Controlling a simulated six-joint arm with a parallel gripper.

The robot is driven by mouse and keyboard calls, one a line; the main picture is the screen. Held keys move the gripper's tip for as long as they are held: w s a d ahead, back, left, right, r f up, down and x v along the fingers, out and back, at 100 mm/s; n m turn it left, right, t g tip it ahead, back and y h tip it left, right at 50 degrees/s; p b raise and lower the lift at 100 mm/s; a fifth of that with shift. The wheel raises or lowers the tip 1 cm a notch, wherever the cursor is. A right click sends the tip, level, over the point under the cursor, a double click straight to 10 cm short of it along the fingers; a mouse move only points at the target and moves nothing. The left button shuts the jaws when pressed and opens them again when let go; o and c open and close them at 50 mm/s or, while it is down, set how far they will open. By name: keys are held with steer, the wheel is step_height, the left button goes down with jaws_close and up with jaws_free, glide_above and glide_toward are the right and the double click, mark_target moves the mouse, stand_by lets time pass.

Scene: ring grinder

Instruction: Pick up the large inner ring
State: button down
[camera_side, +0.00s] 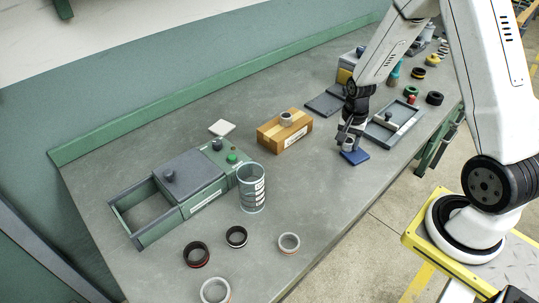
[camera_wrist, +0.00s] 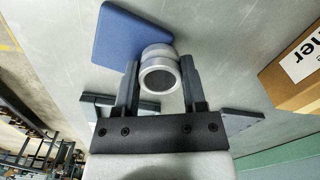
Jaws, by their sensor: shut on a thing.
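My gripper (camera_wrist: 157,80) is shut on a silver ring (camera_wrist: 158,53), which sits between the two dark fingers with its round opening facing the wrist camera. I cannot tell for sure from its size whether it is the large inner ring. In the side view my gripper (camera_side: 348,137) points down over the blue pad (camera_side: 355,157) near the bench's right edge. The pad also shows in the wrist view (camera_wrist: 120,35), just beyond the ring. I cannot tell whether the ring touches the pad.
A grey tray (camera_side: 408,116) is close on the right. A clear cup (camera_side: 251,190), a green-grey machine (camera_side: 185,190) and several loose rings (camera_side: 289,243) are farther left and in front.

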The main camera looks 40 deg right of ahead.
mark_target(357, 160)
steer(key=shift+r, duration=0.2)
steer(key=shift+r, duration=0.9)
steer(key=s+a+r, duration=0.2)
steer(key=s+r, duration=0.3)
steer(key=s, duration=0.1)
steer(key=s+a+r, duration=0.2)
steer(key=s+r, duration=0.3)
steer(key=s, duration=0.2)
steer(key=shift+a+r, duration=0.35)
steer(key=shift+r, duration=0.05)
steer(key=shift+s, duration=0.1)
